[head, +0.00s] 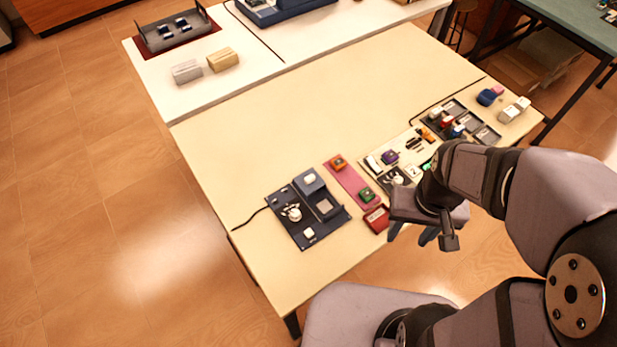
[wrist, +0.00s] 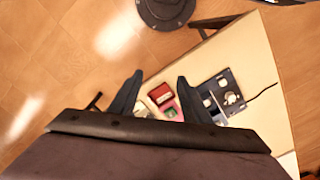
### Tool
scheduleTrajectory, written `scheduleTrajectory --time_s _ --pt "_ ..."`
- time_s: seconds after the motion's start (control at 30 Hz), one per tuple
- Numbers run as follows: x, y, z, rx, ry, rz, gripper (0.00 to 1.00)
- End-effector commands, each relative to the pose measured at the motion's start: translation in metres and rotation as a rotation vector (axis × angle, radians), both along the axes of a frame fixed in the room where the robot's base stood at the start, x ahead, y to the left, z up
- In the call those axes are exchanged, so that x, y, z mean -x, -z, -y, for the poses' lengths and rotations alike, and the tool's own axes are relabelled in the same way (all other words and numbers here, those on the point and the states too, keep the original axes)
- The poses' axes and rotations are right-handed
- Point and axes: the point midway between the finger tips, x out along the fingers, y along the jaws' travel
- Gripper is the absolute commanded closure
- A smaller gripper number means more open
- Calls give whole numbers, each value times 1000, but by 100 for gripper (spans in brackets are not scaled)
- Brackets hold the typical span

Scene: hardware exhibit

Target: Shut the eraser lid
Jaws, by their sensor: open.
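I cannot tell which thing is the eraser lid; no label is readable at this size. A small red box (head: 377,218) sits near the front edge of the cream table, and it also shows in the wrist view (wrist: 160,92). Beside it lies a pink strip (head: 348,178) bearing an orange block (head: 338,162) and a green block (head: 367,195). My gripper (head: 411,235) is open and empty, to the right of the red box in the head view, with its fingers pointing down. In the wrist view the red box appears between the fingers (wrist: 160,77), beyond them and not touching.
A dark blue panel (head: 293,232) with white parts lies left of the pink strip. A pale board (head: 377,162) and grey trays (head: 475,123) with several small items lie to the right.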

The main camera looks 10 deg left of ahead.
Motion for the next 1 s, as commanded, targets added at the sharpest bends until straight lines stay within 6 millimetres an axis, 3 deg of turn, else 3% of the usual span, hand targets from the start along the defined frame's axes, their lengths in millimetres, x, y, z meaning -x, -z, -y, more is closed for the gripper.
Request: scheduleTrajectory --time_s 0.03,0.17,0.37,0.6,0.8,1.0 --pt "-4 2 -2 -1 -9 4 70" --pt "-27 10 -12 -7 -61 26 100" --pt "-96 28 -58 -31 -243 101 100" --pt "-175 44 -154 -79 -520 211 100" --pt "-205 47 -224 -115 -691 282 100" --pt "-213 44 -255 -131 -768 313 100"
